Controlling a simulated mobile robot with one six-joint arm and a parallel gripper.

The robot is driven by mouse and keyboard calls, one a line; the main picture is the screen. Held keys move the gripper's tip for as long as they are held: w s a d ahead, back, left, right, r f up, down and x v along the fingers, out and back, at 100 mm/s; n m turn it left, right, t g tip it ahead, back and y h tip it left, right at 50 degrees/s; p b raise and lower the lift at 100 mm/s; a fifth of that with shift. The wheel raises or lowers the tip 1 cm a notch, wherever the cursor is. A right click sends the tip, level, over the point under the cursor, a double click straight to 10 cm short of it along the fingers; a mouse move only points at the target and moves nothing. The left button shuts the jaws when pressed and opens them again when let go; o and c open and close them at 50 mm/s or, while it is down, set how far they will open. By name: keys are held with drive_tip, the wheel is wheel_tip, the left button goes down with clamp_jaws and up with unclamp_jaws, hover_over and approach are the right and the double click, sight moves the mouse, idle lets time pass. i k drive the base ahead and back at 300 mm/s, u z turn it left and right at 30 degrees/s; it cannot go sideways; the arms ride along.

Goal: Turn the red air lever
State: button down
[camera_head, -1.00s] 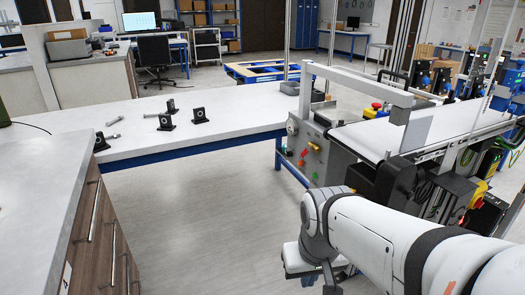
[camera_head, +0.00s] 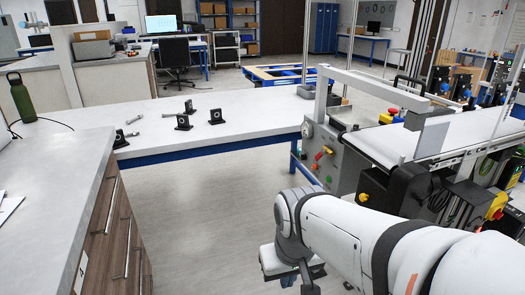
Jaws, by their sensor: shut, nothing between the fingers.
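A small red lever (camera_head: 318,156) sits on the grey side panel (camera_head: 345,172) at the near left end of the belt conveyor. My gripper's fingers are not visible; the arm's end runs down to the bottom edge of the picture.
The belt conveyor (camera_head: 450,140) runs off to the right. A white bench (camera_head: 245,125) with several black blocks lies left of the panel. A drawer counter (camera_head: 60,170) with a green bottle (camera_head: 21,98) fills the left. Grey floor (camera_head: 215,225) is open between the counter and my arm.

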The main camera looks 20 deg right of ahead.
sight(323, 152)
drive_tip(key=z, duration=0.05)
drive_tip(key=i, duration=0.95)
drive_tip(key=u, duration=0.05)
